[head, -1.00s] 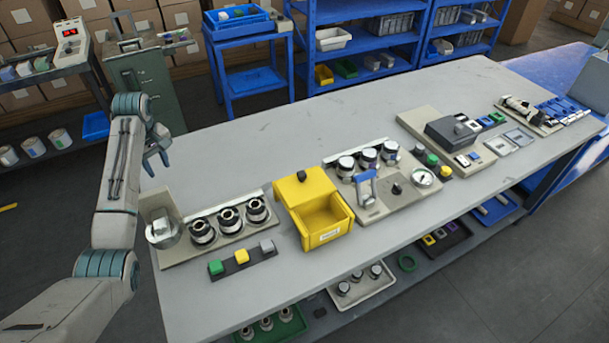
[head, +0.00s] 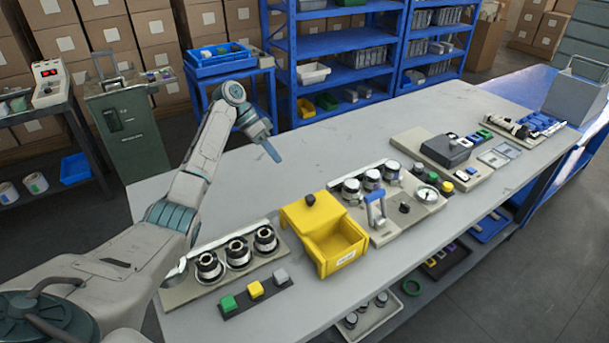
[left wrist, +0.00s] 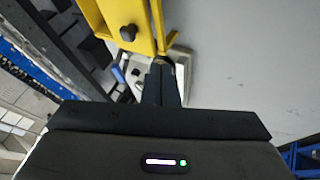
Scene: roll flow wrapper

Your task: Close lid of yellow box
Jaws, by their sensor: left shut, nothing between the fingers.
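The yellow box (head: 345,262) stands on the grey table with its front compartment open to view. Its yellow lid (head: 292,216) with a black knob (head: 310,200) sits at the back, clear of the front opening. My left gripper (head: 272,152) is above the table, behind and left of the box, apart from it. It is shut and empty. In the left wrist view the shut fingers (left wrist: 162,86) point toward the lid's black knob (left wrist: 128,32), with the yellow lid (left wrist: 114,12) around it. My right gripper is not in view.
Left of the box are several dark cylinders (head: 238,253) and a strip of coloured buttons (head: 255,289). Close on its right stands a fixture with a blue handle (head: 375,205). The table behind the box is mostly clear.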

